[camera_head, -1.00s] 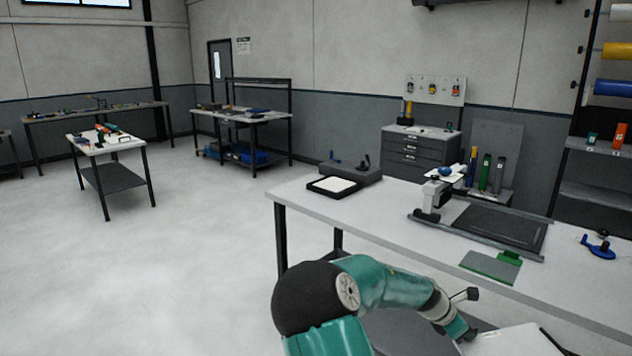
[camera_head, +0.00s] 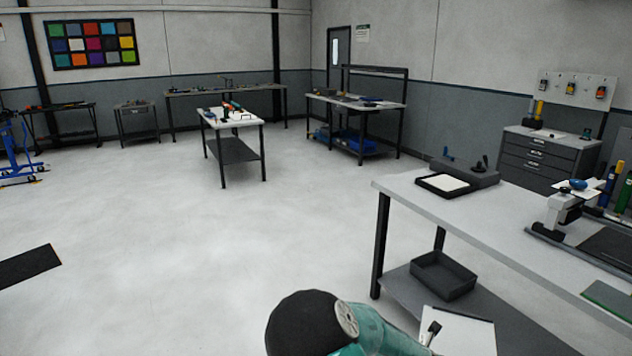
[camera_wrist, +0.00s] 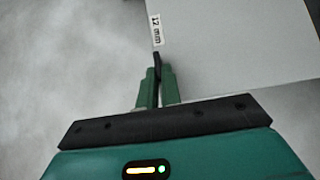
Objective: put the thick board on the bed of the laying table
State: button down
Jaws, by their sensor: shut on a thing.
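My gripper (camera_wrist: 156,88) is shut on the edge of a flat white board (camera_wrist: 225,45) with a "12 mm" label, in the wrist view. The board (camera_head: 465,332) also shows at the bottom of the head view, beside my arm and in front of the long bench.
The long white bench (camera_head: 470,210) carries a black-framed white pad (camera_head: 447,183) and a grey clamp-like device (camera_head: 562,212). A dark open bin (camera_head: 443,277) sits on its lower shelf. A small table (camera_head: 232,122) stands farther back. The floor at the left is broadly clear.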

jog(key=s+a+f+n+y, duration=0.1)
jog(key=a+f+n+y, duration=0.1)
jog(key=a, duration=1)
jog(key=n+y, duration=0.1)
jog(key=n, duration=0.1)
jog(key=shift+s+a+f+n+t+y, duration=0.15)
jog(key=shift+s+f+n+t+y, duration=0.15)
jog(key=shift+s+f+t, duration=0.1)
